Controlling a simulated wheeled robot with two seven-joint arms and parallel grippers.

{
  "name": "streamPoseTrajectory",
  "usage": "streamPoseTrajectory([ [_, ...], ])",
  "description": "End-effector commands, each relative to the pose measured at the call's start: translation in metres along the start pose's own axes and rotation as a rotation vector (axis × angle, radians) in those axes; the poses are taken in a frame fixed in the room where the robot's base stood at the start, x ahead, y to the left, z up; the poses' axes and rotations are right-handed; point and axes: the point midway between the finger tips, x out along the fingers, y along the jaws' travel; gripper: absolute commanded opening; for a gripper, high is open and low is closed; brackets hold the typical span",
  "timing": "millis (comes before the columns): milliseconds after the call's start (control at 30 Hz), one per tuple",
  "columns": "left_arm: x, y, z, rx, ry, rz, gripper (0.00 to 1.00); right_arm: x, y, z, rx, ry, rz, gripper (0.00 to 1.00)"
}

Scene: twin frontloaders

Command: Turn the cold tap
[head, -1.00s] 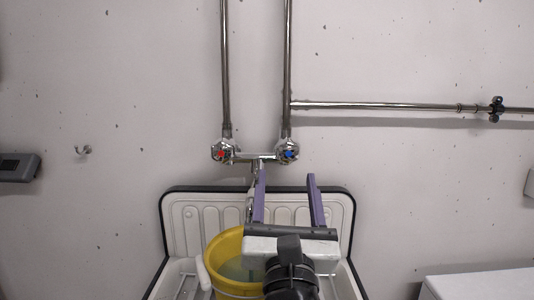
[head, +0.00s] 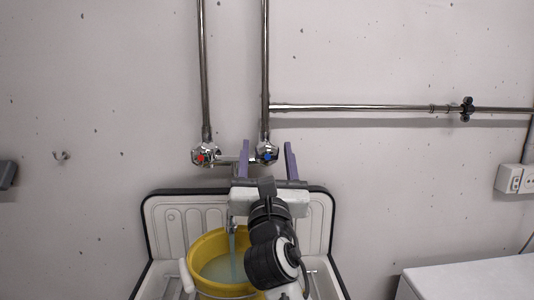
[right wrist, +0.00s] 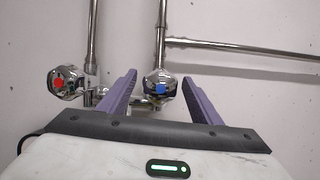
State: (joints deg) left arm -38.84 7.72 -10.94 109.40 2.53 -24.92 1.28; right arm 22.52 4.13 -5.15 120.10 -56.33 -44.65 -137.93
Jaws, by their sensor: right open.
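The cold tap (head: 266,153) is a chrome knob with a blue mark, on the wall at the right end of the mixer. My right gripper (head: 267,145) is open, with one purple finger on each side of this knob. In the right wrist view the cold tap (right wrist: 160,88) shows between the two spread fingertips; I cannot tell whether either touches it. The hot tap (head: 201,155), marked red, is to the left, outside the fingers. My left gripper is not in view.
Below the taps a yellow bucket (head: 193,257) with liquid in it stands in a white sink (head: 165,222) with a black rim. A pale streak like water runs down into the bucket. Pipes (head: 265,70) rise from the taps, and one runs right along the wall.

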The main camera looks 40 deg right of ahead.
Motion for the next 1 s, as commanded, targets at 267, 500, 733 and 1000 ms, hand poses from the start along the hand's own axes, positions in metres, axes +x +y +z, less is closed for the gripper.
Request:
streamPoseTrajectory([
  [267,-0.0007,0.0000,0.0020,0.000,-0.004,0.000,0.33,-0.0003,-0.0001,-0.0001,0.000,0.000,0.000,0.17],
  [500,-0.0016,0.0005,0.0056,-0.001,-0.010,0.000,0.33,-0.0004,0.0000,-0.0004,0.020,0.001,-0.009,0.17],
  [733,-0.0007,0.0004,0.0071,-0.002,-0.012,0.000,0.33,-0.0003,0.0004,-0.0005,0.118,0.001,-0.049,0.17],
  [1000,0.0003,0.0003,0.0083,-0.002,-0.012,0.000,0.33,-0.0004,0.0005,-0.0001,0.332,0.001,-0.137,0.17],
])
